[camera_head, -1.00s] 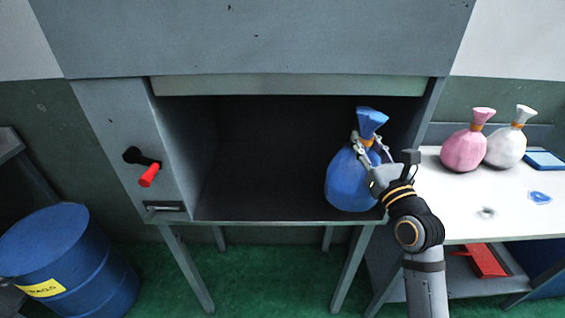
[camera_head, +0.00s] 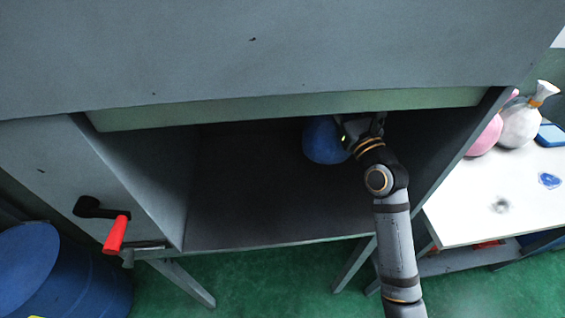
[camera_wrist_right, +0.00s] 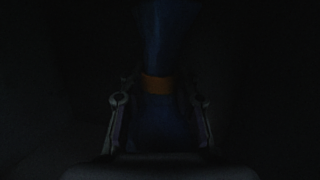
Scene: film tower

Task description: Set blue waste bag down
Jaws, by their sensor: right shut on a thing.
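The blue waste bag (camera_head: 322,142) is inside the dark open chamber of the grey cabinet (camera_head: 250,75), toward its right side. Its top is hidden behind the cabinet's upper lip in the head view. My right gripper (camera_head: 362,128) is shut on the bag. In the dark right wrist view, the fingers of my right gripper (camera_wrist_right: 160,115) lie on both sides of the blue bag's neck (camera_wrist_right: 165,40), close to its orange tie (camera_wrist_right: 158,84). Whether the bag's bottom touches the chamber floor (camera_head: 260,215) I cannot tell. My left gripper is not in view.
The chamber's left part is empty. A red-handled lever (camera_head: 115,233) sticks out at the cabinet's left front. A white table (camera_head: 480,205) at right holds a pink bag (camera_head: 487,136), a white bag (camera_head: 520,122) and a blue box (camera_head: 551,135). A blue barrel (camera_head: 60,275) stands at lower left.

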